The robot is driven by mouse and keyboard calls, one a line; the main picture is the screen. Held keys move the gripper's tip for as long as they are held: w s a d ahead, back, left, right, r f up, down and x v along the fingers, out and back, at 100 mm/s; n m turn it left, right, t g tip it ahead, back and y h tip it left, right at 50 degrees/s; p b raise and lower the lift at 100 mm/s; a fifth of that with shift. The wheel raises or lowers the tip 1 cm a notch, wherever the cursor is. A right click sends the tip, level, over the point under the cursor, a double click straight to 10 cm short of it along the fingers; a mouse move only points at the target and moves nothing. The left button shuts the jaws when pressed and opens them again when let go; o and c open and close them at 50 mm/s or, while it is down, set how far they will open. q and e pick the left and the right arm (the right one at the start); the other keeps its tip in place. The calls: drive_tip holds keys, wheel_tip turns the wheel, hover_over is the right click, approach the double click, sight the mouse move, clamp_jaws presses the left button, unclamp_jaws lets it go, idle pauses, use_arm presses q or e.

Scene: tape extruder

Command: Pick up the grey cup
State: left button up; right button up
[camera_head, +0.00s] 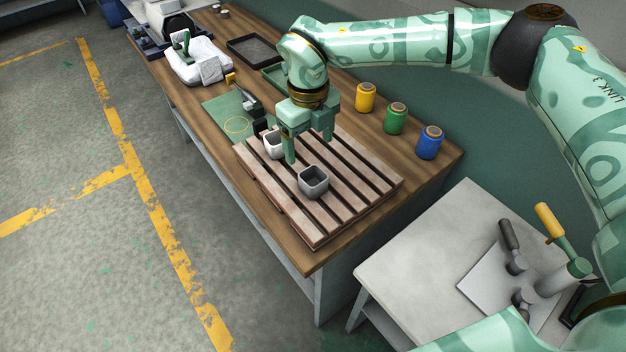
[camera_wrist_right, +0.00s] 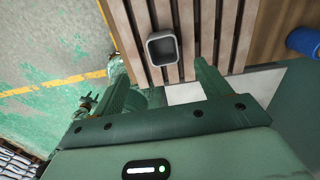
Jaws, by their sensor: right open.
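The grey cup (camera_head: 313,182) is a small square cup with rounded corners and an open top. It stands upright on the slatted wooden rack (camera_head: 333,218), toward its near side. My right gripper (camera_head: 308,148) is open and empty, pointing down over the rack, behind the cup in the head view. In the right wrist view the cup (camera_wrist_right: 163,50) shows just beyond the fingertips, between the lines of the two open fingers (camera_wrist_right: 160,66). The fingers do not touch it. My left gripper is not in view.
A white cup (camera_head: 273,148) stands close beside my right gripper's finger, with a black cup (camera_head: 261,127) behind it. Yellow (camera_head: 366,99), green (camera_head: 395,120) and blue (camera_head: 428,143) spools stand along the back edge. A pale side table (camera_head: 425,250) is at the right.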

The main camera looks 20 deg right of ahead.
sight(313, 176)
wheel_tip(313, 176, down, 6)
drive_tip(key=shift+d+f+b, duration=0.1)
drive_tip(key=shift+b, duration=0.45)
drive_tip(key=shift+f, duration=0.35)
drive_tip(key=f, duration=0.1)
drive_tip(key=f+b, duration=0.1)
drive_tip(key=f, duration=0.3)
drive_tip(key=shift+s+d+f+b, duration=0.1)
drive_tip(key=shift+s+d+b, duration=0.05)
drive_tip(key=shift+d+b, duration=0.15)
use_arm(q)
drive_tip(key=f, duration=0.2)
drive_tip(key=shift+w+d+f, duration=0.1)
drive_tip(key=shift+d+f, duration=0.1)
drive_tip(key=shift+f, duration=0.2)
use_arm(e)
drive_tip(key=c, duration=1.1)
drive_tip(key=shift+o, duration=0.2)
drive_tip(key=shift+r, duration=0.2)
